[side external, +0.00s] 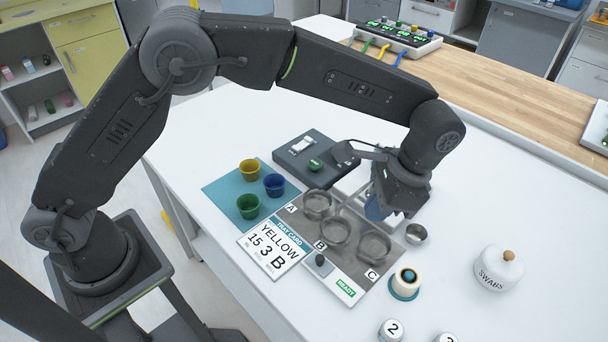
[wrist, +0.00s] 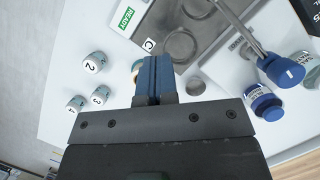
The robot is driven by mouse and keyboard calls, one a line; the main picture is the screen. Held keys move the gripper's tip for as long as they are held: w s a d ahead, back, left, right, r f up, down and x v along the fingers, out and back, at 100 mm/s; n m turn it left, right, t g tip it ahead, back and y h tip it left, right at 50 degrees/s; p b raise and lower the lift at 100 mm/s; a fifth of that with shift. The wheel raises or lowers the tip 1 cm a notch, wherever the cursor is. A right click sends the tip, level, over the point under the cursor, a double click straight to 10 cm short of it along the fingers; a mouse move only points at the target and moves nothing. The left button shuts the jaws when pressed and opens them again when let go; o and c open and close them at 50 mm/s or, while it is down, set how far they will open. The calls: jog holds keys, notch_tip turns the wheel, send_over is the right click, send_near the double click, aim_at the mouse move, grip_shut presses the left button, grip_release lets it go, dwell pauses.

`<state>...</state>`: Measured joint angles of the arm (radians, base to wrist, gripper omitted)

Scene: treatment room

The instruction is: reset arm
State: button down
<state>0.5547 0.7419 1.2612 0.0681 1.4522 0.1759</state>
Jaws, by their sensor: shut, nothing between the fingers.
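My gripper (side external: 377,210) hangs over the white table at the right edge of the grey tray, with its blue fingers pointing down. In the wrist view the blue fingers (wrist: 154,72) are pressed together with nothing between them. The arm is bent up and over the table from its stand at the left. The grey tray (side external: 298,224) has three round clear dishes marked A, B and C. A tray card (side external: 272,246) in front reads YELLOW, 15, 3, B. A green READY label (side external: 346,288) is at the tray's front corner.
Yellow (side external: 249,169), blue (side external: 274,185) and green (side external: 248,207) cups stand on a teal mat (side external: 222,190). A dark box (side external: 300,150) with a green knob is behind. A swabs jar (side external: 498,268) and small metal cup (side external: 416,234) stand right. A blue-capped bottle (wrist: 264,104) is near my fingers.

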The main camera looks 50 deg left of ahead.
jog(key=s+a+r+n+t+h, duration=0.1)
jog(key=s+a+r+n+t, duration=0.15)
jog(key=a+r, duration=0.45)
jog(key=s+a+r+n+t+h, duration=0.1)
jog(key=s+a+r+n+h, duration=0.1)
jog(key=s+a+r, duration=0.4)
jog(key=s+a+n+t, duration=0.4)
jog(key=s+a, duration=0.6)
jog(key=shift+s+a+t, duration=0.25)
jog(key=shift+a+t, duration=0.1)
jog(key=shift+a, duration=0.05)
